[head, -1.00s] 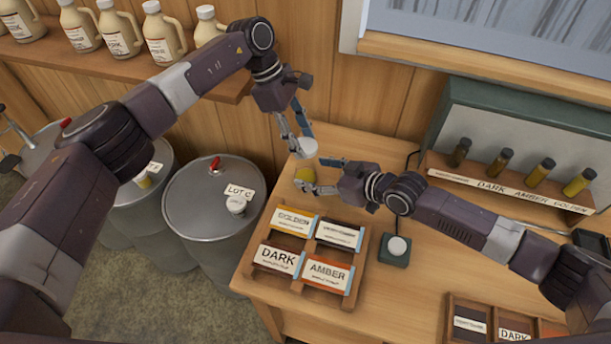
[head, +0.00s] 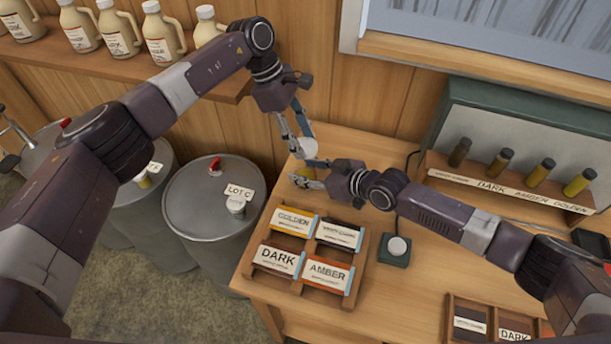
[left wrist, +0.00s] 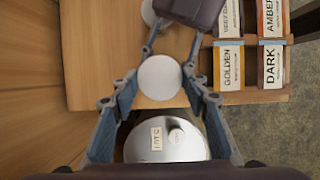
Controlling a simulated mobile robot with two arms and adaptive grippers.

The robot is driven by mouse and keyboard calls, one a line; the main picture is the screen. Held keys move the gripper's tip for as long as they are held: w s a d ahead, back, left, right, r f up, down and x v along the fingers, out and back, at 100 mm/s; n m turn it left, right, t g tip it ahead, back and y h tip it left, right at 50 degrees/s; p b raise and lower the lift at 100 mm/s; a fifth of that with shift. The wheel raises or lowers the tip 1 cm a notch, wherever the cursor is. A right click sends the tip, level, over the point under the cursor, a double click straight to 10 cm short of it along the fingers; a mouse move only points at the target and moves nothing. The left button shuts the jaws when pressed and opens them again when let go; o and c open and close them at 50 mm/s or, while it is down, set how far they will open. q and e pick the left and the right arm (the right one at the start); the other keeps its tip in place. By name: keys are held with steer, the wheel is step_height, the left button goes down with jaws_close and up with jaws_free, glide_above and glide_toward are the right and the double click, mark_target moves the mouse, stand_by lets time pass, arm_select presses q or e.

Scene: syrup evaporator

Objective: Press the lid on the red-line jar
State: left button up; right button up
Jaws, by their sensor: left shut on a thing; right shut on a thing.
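My left gripper (head: 304,136) points down and is shut on a white round lid (head: 309,148). In the left wrist view the lid (left wrist: 160,78) shows from above, between the blue-padded fingers. My right gripper (head: 318,174) comes in from the right and is shut on a small jar with yellow contents (head: 303,172). The jar is directly below the lid, and I cannot tell whether they touch. A red line on the jar cannot be made out. The lid hides the jar in the left wrist view.
A wooden rack (head: 362,262) with labelled cards, among them GOLDEN, DARK and AMBER, lies in front of the grippers. A green box with a white button (head: 398,246) sits beside it. A drum (head: 205,205) stands left of the table. Sample bottles (head: 539,172) stand at the right.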

jaws_close()
arm_select(q)
steer(key=shift+f, duration=2.5)
steer(key=shift+f, duration=0.1)
steer(key=shift+f, duration=0.75)
steer(key=shift+s+f, duration=0.1)
steer(key=shift+f, duration=0.25)
arm_select(e)
steer(key=shift+a, duration=0.1)
